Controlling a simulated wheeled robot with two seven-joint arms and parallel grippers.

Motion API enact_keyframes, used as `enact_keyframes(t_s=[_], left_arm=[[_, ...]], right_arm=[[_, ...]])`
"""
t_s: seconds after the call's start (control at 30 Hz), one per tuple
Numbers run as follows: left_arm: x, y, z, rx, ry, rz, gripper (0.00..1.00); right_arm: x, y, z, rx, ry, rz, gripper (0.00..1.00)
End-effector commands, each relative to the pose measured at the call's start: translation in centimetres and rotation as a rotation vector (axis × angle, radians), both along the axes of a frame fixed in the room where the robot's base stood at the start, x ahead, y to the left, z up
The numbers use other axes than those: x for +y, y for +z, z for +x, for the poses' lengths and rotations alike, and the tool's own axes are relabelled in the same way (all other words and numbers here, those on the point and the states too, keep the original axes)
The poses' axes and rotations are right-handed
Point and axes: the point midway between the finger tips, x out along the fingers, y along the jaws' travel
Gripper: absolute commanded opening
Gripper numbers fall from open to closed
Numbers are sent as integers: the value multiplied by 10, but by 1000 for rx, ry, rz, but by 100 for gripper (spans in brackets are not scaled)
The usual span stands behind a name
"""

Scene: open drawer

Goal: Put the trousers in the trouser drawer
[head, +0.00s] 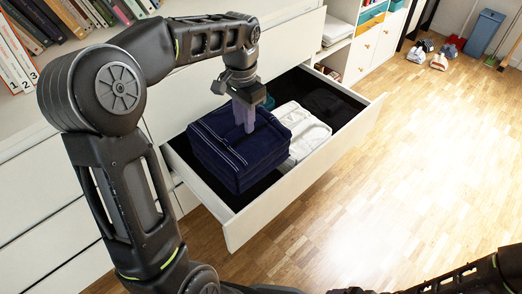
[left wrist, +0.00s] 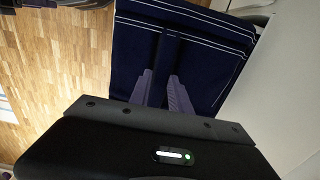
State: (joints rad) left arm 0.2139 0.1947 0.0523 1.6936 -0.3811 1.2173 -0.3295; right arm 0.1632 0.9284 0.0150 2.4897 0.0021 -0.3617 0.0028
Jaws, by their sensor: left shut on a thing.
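The dark navy folded trousers (head: 225,150), with pale stitching lines, are at the left end of the open drawer (head: 290,203). They stand higher than the white clothes beside them; I cannot tell whether their underside touches the drawer floor. My left gripper (head: 244,117) reaches down from above and is shut on the top of the trousers. In the left wrist view, the trousers (left wrist: 215,65) fill the space beyond the fingers (left wrist: 165,92). My right gripper is out of view; only part of that arm shows at bottom right.
White folded clothes (head: 302,127) lie in the drawer's middle, with black clothes (head: 333,105) at its right end. A teal item (head: 268,102) is partly hidden behind my gripper. The wooden floor (head: 400,180) in front is clear. Shoes (head: 440,60) and a blue bin (head: 484,33) stand far right.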

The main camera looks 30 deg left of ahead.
Motion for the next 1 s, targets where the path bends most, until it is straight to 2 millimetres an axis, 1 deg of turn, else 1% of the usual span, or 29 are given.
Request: enact_keyframes(t_s=[0.17, 0.3, 0.4, 0.5, 0.6, 0.9, 1.0], left_arm=[[0, -36, -1, 3, 1, 0, 0], [0, -71, -1, 3, 0, 0, 0], [0, -93, -1, 2, 1, 0, 0], [0, -106, 0, 0, 1, 0, 0], [0, -112, 0, -1, 1, 0, 0], [0, -113, 0, -1, 0, 1, 0], [0, -118, 0, 0, 0, 0, 0]], right_arm=[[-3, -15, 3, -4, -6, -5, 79], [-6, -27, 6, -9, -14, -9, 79], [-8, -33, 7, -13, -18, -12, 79], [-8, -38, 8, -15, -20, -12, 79], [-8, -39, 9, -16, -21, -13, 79], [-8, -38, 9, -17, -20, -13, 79], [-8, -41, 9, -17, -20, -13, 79]])
